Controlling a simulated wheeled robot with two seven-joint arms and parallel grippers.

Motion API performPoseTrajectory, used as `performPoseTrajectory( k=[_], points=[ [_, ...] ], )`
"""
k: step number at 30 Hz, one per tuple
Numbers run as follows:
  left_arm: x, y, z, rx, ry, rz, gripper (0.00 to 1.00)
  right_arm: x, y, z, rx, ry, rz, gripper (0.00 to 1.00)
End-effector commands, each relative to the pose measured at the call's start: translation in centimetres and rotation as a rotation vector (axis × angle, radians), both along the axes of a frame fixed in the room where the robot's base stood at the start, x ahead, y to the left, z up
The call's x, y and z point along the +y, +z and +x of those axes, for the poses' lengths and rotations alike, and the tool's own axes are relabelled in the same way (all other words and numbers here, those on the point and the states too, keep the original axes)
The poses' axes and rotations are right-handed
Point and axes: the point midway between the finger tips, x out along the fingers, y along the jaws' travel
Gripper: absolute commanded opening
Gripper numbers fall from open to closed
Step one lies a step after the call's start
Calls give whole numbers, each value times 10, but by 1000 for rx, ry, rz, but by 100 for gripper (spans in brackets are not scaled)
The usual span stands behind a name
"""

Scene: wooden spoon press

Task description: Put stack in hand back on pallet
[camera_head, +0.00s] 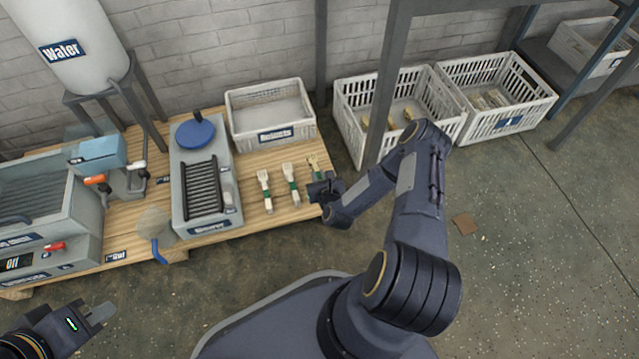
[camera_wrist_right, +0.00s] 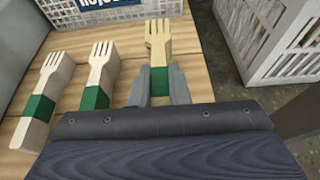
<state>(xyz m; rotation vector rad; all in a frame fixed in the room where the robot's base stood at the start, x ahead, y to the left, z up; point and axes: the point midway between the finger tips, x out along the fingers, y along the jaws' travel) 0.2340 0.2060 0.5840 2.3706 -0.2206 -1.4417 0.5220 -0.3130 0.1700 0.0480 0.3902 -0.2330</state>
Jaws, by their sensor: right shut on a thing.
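My right gripper (camera_head: 322,187) is at the right edge of the wooden pallet (camera_head: 250,224). Its two fingers (camera_wrist_right: 160,84) are closed around the green band of a stack of wooden forks (camera_wrist_right: 158,42), tines pointing away. The held stack (camera_head: 314,161) is over the pallet's right edge; whether it touches the boards I cannot tell. Two similar green-banded fork stacks lie to its left on the pallet, a middle one (camera_head: 290,178) and a left one (camera_head: 265,185). My left gripper (camera_head: 100,314) is at the lower left, away from the pallet, its finger gap unclear.
A white rejects crate (camera_head: 272,134) stands behind the stacks, and a grey machine with a blue disc (camera_head: 195,132) to their left. Two slatted white crates (camera_head: 440,90) (camera_head: 538,90) stand on the floor to the right, behind a grey post (camera_head: 384,100).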

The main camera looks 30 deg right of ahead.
Motion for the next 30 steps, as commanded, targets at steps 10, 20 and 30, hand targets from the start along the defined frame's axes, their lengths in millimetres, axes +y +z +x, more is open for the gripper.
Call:
performPoseTrajectory(
  k=[10,20,30],
  points=[
    [0,-19,0,0,0,0,0,-4,-37,3,-1,2,-2,0],
    [0,-18,0,0,0,0,0,-4,-39,3,0,1,-1,19],
    [0,-18,0,0,0,0,0,-4,-39,3,0,0,-1,37]
  ],
)
